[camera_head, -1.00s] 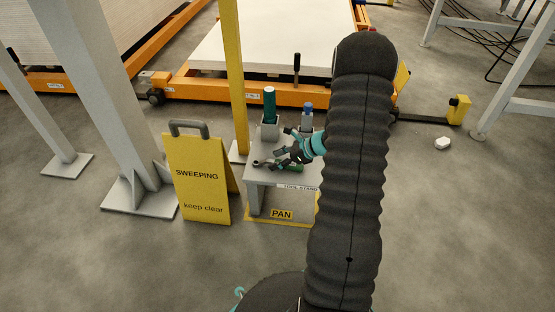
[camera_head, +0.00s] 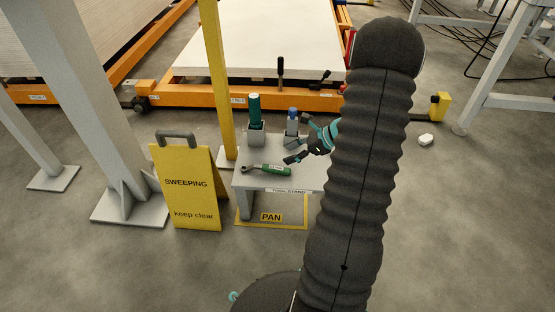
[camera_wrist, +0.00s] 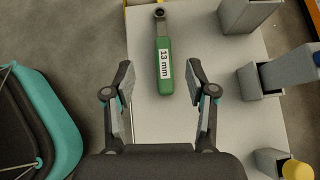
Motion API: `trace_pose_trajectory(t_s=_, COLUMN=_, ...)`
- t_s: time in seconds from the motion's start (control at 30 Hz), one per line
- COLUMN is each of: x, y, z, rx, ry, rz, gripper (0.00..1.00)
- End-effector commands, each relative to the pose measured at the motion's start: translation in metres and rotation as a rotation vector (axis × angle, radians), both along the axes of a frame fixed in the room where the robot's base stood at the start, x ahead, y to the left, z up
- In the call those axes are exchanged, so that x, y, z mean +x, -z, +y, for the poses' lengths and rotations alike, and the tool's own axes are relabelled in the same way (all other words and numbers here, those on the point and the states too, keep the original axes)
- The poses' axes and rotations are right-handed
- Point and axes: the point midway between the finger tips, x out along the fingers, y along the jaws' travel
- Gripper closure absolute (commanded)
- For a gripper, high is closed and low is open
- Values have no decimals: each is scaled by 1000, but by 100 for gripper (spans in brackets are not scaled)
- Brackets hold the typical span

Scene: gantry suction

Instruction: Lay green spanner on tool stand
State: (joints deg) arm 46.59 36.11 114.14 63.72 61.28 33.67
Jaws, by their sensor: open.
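The green spanner (camera_head: 268,170) lies flat on the tool stand (camera_head: 250,186), near its front left part. In the wrist view the spanner (camera_wrist: 165,72) shows its green handle with a "13 mm" label and its grey ring end pointing away, on the pale top of the stand (camera_wrist: 215,75). My gripper (camera_head: 295,156) is just right of the spanner in the head view. In the wrist view my gripper (camera_wrist: 158,75) is open and empty, its fingers spread on either side of the handle's near end, apart from it.
A holder with a dark green tool (camera_head: 255,112) and a blue-topped item (camera_head: 292,118) stand at the back of the stand. A yellow post (camera_head: 217,80) rises behind it. A yellow sweeping sign (camera_head: 185,185) stands to the left.

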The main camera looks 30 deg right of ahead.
Motion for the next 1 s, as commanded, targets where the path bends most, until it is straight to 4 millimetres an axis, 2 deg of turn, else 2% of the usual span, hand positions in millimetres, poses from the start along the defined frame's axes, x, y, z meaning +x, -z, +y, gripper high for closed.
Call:
trace_pose_trajectory(t_s=0.17, x=-4, y=-41, z=39, rx=-130, ry=-181, rz=-51, gripper=44)
trace_pose_trajectory(t_s=0.37, x=-25, y=-98, z=100, rx=-354, ry=-492, rz=-148, gripper=44)
trace_pose_trajectory(t_s=0.5, x=-48, y=-131, z=138, rx=-510, ry=-704, rz=-221, gripper=44)
trace_pose_trajectory(t_s=0.7, x=-88, y=-170, z=180, rx=-737, ry=-998, rz=-335, gripper=44)
trace_pose_trajectory(t_s=1.0, x=-154, y=-213, z=218, rx=-1091, ry=-1402, rz=-517, gripper=44)
